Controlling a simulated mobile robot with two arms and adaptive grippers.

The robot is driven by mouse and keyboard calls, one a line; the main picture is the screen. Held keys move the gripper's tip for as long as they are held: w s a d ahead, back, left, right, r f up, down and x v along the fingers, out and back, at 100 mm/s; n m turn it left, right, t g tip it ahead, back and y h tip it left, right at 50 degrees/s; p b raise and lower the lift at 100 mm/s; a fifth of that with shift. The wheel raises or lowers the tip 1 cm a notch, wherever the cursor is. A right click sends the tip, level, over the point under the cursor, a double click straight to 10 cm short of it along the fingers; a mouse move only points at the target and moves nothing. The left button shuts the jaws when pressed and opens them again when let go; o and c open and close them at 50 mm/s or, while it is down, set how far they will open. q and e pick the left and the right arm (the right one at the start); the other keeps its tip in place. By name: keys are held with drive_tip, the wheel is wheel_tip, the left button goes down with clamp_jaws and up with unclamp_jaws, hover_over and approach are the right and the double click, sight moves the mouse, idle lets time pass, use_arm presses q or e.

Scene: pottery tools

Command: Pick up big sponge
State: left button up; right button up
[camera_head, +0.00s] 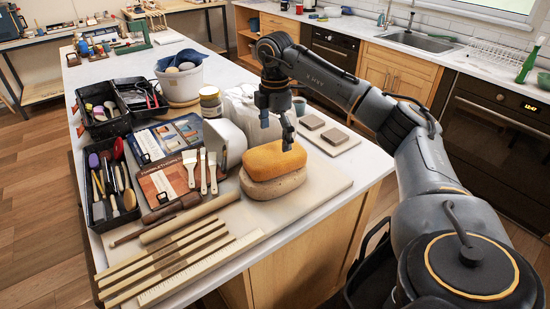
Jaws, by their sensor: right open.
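The big sponge (272,160) is an orange-yellow block with rounded edges. It lies on top of a paler beige, rounded piece (271,184) near the right side of the worktop, on a light board. My right gripper (276,134) comes in from the right and points down, just above and behind the sponge's top. Its fingers are apart and hold nothing that I can see. I cannot tell whether a fingertip touches the sponge. My left gripper is not in view.
White brushes (191,168) lie left of the sponge, with wooden strips (165,257) and a rolling pin in front. A jar (211,102), a white bucket (181,83) and a plastic bag stand behind. Small blocks (334,136) lie right. Black tool trays (104,212) line the left edge.

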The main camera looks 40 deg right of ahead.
sight(275, 153)
drive_tip(key=shift+s+a+f+p, duration=0.1)
drive_tip(key=shift+s+f+p, duration=0.05)
drive_tip(key=shift+f+p, duration=0.65)
wheel_tip(275, 153, down, 4)
drive_tip(key=shift+r, duration=0.15)
drive_tip(key=c, duration=0.7)
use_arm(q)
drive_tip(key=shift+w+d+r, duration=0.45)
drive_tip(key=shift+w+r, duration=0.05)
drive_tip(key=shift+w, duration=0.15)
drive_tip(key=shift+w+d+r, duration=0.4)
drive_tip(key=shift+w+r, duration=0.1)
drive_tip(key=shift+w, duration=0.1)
use_arm(e)
drive_tip(key=shift+c, duration=0.5)
